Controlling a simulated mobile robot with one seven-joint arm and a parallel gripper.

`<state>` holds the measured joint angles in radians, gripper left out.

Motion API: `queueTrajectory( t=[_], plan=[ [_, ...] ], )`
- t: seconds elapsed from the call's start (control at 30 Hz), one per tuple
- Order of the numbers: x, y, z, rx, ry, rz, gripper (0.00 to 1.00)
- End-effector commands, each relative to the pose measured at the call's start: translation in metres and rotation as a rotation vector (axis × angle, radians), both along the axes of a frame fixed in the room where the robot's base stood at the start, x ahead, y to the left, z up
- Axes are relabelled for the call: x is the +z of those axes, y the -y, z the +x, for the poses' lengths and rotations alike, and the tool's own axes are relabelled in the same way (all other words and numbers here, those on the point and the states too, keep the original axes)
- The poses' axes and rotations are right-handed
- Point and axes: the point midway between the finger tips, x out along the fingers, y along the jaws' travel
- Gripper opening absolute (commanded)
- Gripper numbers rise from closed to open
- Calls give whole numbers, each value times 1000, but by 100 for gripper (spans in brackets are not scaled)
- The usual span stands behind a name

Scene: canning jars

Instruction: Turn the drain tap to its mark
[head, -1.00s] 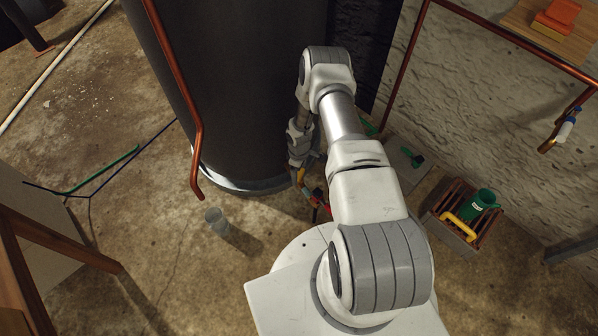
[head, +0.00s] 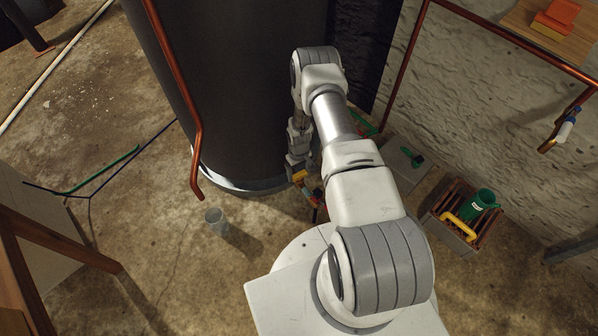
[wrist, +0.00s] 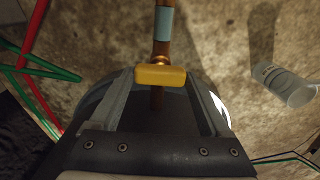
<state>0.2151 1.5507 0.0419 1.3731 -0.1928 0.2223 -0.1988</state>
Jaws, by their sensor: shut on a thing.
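In the wrist view, the tap's yellow handle (wrist: 161,76) lies crosswise between the two fingers of my gripper (wrist: 160,82), which is shut on it. A copper pipe (wrist: 162,48) with a pale blue band (wrist: 164,22) runs up the picture from the handle. In the head view, the yellow handle (head: 299,176) shows small at the end of my gripper (head: 298,168), low at the front right of the dark tank (head: 245,90). My arm hides part of the tap there. I cannot make out the mark for certain.
A slatted crate (head: 447,231) with a green mug (head: 482,202) stands at right.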

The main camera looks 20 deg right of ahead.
Motion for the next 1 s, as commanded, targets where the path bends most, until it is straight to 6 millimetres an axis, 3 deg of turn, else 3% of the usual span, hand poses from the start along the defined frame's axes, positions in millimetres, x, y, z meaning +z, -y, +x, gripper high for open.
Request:
queueTrajectory(
  t=[0.4, 0.43, 0.53, 0.83, 1.0],
  plan=[
    [0, -1, 2, -11, 4, 1, 25],
    [0, -1, 2, -11, 4, 1, 84],
    [0, 0, 1, -11, 3, 1, 100],
    [4, 0, 1, -9, 2, 0, 100],
    [31, 0, 1, -8, 3, 0, 100]
  ],
)
